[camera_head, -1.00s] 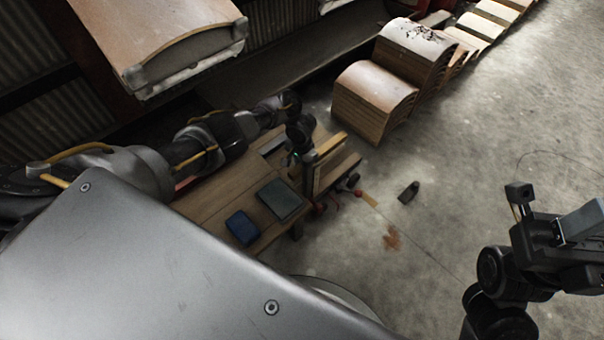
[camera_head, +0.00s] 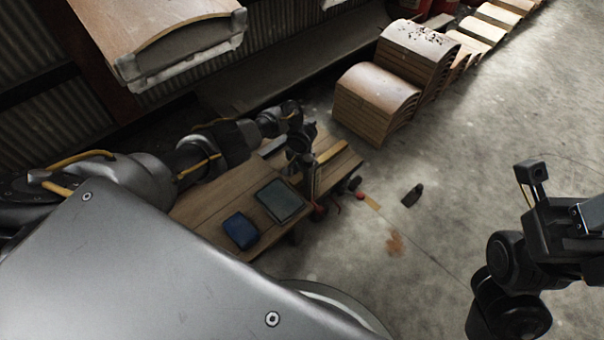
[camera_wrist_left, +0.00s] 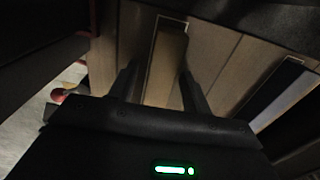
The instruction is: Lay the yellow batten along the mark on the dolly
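In the left wrist view the yellow batten (camera_wrist_left: 165,65) lies on a plank surface, with a pale outline (camera_wrist_left: 172,18) showing round its far end. My left gripper (camera_wrist_left: 160,72) is over it, with one finger on each side and what looks like a gap to the batten. In the head view the batten (camera_head: 331,151) is a thin strip on the wooden dolly (camera_head: 343,168), beside my left gripper (camera_head: 308,180). The batten's near end is hidden by the gripper body. My right gripper (camera_head: 560,215) is far right over the floor; its fingers are unclear.
A wooden bench top (camera_head: 205,205) holds a blue box (camera_head: 241,230) and a dark flat tablet-like thing (camera_head: 279,200). A pale bar (camera_wrist_left: 282,92) lies right of the batten. Stacked curved wooden panels (camera_head: 370,105) stand behind. A small dark object (camera_head: 412,195) lies on open floor.

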